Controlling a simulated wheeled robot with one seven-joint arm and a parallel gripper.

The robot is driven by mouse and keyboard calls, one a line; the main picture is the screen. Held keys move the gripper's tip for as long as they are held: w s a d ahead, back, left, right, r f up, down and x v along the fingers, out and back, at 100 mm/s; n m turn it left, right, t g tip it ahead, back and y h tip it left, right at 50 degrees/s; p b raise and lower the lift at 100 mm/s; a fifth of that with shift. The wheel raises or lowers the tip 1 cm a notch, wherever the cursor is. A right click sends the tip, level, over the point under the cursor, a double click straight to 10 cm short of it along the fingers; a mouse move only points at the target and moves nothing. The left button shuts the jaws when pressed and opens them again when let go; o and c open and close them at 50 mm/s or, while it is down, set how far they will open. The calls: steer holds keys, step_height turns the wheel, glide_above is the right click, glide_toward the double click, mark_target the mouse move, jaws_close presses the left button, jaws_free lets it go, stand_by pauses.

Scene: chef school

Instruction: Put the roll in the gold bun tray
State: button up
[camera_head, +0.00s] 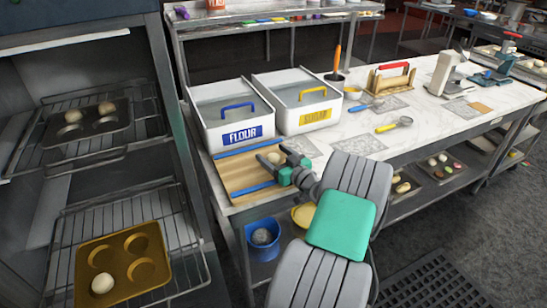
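The gold bun tray (150,238) sits on the lower oven rack at the lower left. It has several round hollows; a pale roll (102,283) lies in the near left one, and the others look empty. Another pale roll (274,157) shows on or just above the wooden board (240,172) on the counter. My gripper (272,156) is over this board, with its fingers apart and on either side of that roll. I cannot tell whether the fingers press on it. Part of the board is hidden under my gripper.
A dark tray (85,127) with rolls sits on the upper rack (35,158). White flour (232,143) and sugar (305,117) bins stand behind the board. A blue bucket (262,226) and a yellow bowl (303,217) are below the counter. Floor at lower right is open.

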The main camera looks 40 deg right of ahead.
steer(key=c, duration=1.4)
steer(key=shift+r, duration=0.1)
